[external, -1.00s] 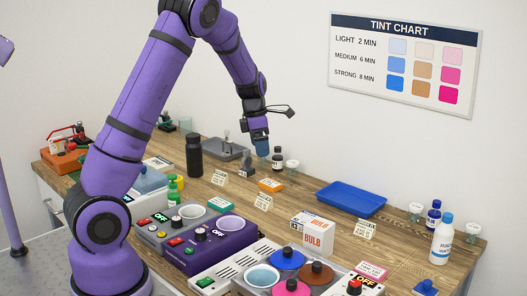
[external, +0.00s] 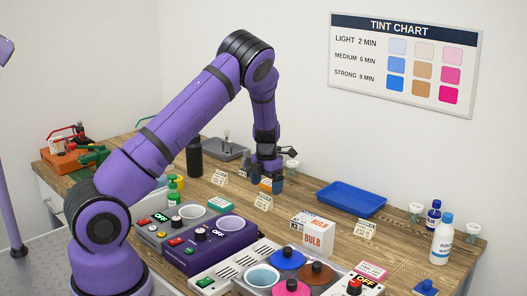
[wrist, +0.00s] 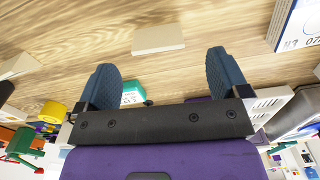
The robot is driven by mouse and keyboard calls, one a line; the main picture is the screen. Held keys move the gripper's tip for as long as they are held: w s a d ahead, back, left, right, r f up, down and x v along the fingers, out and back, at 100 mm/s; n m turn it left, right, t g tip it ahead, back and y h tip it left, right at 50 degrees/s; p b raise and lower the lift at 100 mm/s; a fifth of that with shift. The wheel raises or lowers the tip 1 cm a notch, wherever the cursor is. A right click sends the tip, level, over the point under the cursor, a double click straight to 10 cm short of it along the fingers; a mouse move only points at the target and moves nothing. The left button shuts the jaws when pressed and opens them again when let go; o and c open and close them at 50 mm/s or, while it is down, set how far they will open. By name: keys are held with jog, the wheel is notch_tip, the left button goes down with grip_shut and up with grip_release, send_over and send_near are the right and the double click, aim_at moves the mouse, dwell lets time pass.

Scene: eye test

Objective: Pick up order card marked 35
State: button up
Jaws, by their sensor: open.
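Several small cream cards stand on the wooden bench in the external view: one at the left (external: 219,177), one in the middle (external: 263,201) and one at the right (external: 366,229). Their print is too small to read, so I cannot tell which is marked 35. My gripper (external: 268,183) is open above the bench, just behind the middle card in the picture. In the wrist view, a blank-looking cream card (wrist: 158,40) lies beyond the gap between the blue fingertips of my gripper (wrist: 165,72), apart from both. No number shows on it. Nothing is visibly held.
A white bulb box (external: 312,232) stands right of the middle card, with a blue tray (external: 350,199) behind it. A purple device (external: 205,247) with knobs is in front. A teal item (wrist: 133,92) shows between the fingers. A dark bottle (external: 194,156) stands at back left.

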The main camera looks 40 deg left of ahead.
aim_at(266, 198)
jog(key=shift+w+a+f, duration=0.1)
jog(key=shift+f, duration=1.35)
jog(key=shift+w+a+f, duration=0.1)
jog(key=shift+f, duration=1.3)
jog(key=c, duration=1)
